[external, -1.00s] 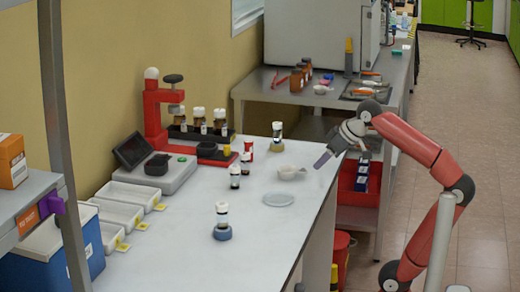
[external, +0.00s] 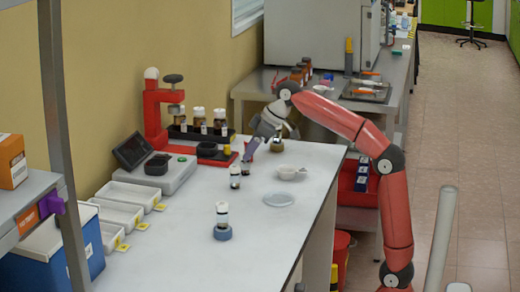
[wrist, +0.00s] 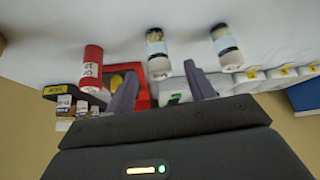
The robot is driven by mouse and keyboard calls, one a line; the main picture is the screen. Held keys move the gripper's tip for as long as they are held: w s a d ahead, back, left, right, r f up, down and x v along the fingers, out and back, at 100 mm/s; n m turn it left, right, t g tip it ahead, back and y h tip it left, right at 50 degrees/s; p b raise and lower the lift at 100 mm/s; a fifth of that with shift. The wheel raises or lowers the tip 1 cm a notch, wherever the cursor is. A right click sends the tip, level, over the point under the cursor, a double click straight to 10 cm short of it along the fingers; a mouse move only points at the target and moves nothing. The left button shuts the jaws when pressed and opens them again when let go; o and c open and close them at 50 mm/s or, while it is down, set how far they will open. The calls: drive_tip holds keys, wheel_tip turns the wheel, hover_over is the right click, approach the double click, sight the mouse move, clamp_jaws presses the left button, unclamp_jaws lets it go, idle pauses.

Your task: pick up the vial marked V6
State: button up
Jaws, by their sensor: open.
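No label reads as V6 in these frames, so I cannot tell which vial it is. A further vial (external: 278,135) stands at the bench's back, partly behind my arm. My gripper (external: 252,150) is open and empty above the bench, behind the dark vial. In the wrist view two vials, (wrist: 158,50) and (wrist: 227,45), show beyond the open fingers (wrist: 161,70), with a red container (wrist: 92,66) at left.
A black rack (external: 190,135) with several vials and a red stand (external: 153,118) are at the back left. White trays (external: 120,212) line the left. A small white bowl (external: 290,173) and a shallow dish (external: 278,200) lie to the right. The front right of the bench is clear.

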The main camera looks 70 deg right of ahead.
sight(245, 164)
drive_tip(key=x, duration=0.3)
drive_tip(key=shift+w+f, duration=0.15)
drive_tip(key=shift+c, duration=0.3)
drive_tip(key=c, duration=1)
